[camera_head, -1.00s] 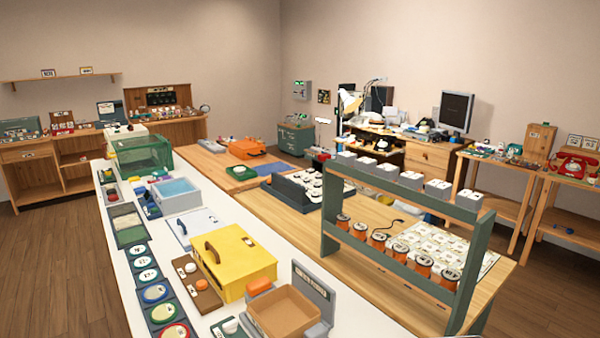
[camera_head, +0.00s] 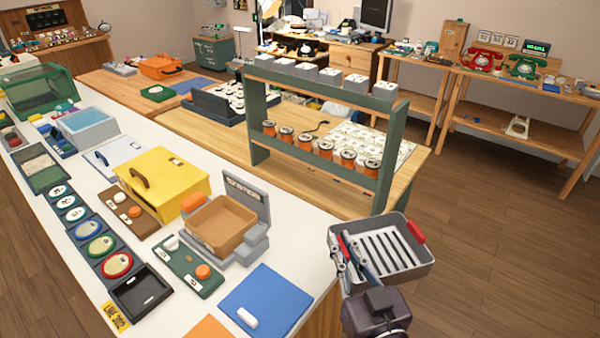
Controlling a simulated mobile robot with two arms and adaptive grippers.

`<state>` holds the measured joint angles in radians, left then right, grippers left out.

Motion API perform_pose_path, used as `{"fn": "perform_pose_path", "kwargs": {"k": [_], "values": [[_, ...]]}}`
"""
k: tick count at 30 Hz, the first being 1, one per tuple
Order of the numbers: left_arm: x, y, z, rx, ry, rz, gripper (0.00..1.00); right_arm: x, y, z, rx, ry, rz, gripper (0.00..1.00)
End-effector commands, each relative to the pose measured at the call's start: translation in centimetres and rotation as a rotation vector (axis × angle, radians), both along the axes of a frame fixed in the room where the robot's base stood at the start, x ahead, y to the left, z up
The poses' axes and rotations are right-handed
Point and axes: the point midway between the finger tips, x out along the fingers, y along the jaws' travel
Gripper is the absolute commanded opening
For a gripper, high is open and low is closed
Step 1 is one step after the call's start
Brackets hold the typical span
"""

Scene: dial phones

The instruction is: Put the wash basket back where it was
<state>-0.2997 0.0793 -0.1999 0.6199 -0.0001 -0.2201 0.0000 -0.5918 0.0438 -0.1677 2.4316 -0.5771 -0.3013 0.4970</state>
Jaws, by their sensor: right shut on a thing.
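The wash basket (camera_head: 418,268) is a grey, shallow tray with a slotted bottom and a red grip at its right end. It is in the head view at lower right, held in the air beyond the white counter's right edge. My right gripper (camera_head: 352,258) is shut on the basket's left end, where another bit of red shows between the fingers. The basket looks about level. My left gripper is not in view.
The white counter (camera_head: 200,318) holds a blue-lined basin (camera_head: 88,128), a yellow box (camera_head: 165,180), a brown open tray (camera_head: 222,226) and a blue mat (camera_head: 265,300). A green rack (camera_head: 258,118) stands on the wooden table behind. Floor at right is clear.

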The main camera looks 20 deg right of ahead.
Motion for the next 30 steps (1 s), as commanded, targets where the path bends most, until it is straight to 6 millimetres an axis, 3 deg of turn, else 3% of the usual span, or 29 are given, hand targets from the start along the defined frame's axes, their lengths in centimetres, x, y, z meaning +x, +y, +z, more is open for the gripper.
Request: {"fn": "perform_pose_path", "kwargs": {"k": [8,30], "values": [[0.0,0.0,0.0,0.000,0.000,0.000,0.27,0.0,1.4,0.3,-0.006,-0.005,0.089,0.00],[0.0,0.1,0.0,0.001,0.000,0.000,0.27,0.1,9.5,1.3,-0.008,-0.006,0.617,0.00]]}}
